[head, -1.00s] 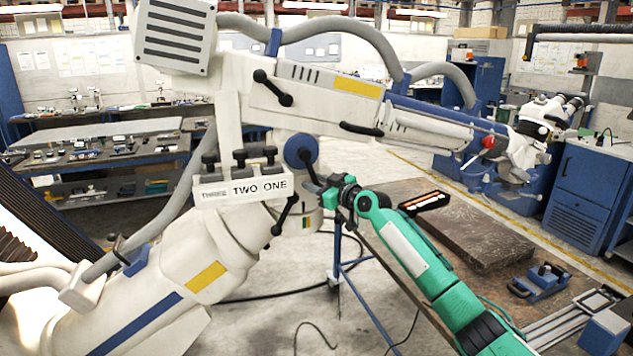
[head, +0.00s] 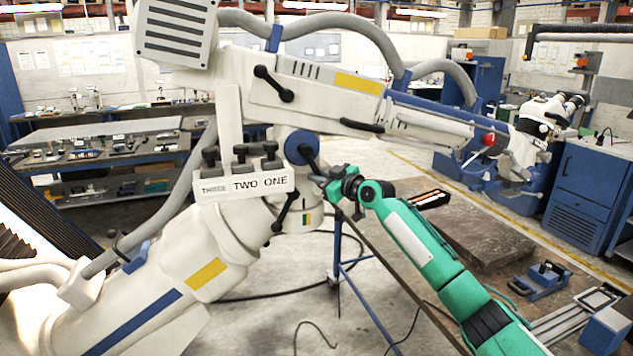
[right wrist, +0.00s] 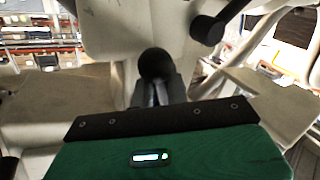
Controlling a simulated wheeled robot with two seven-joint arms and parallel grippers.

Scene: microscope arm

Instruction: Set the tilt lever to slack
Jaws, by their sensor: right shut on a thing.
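A cream and blue microscope arm (head: 240,110) fills the left and middle of the head view. A short dark lever (head: 308,158) comes from its blue round joint (head: 298,138) and slants down to the right. No readable label marks it as the tilt lever or shows slack. My right gripper (head: 322,180), on a green arm, is shut at the lever's outer end. In the right wrist view, a black ball knob (right wrist: 155,63) sits at the fingertips (right wrist: 158,90). The fingers partly hide the lever. My left gripper is not in view.
Another black lever (head: 273,84) is on the upper arm, and one (head: 285,212) hangs below the joint. Three black knobs stand above the THREE, TWO, ONE plate (head: 245,186). A blue stand (head: 338,250) is below. Floor at lower middle is mostly clear, with cables.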

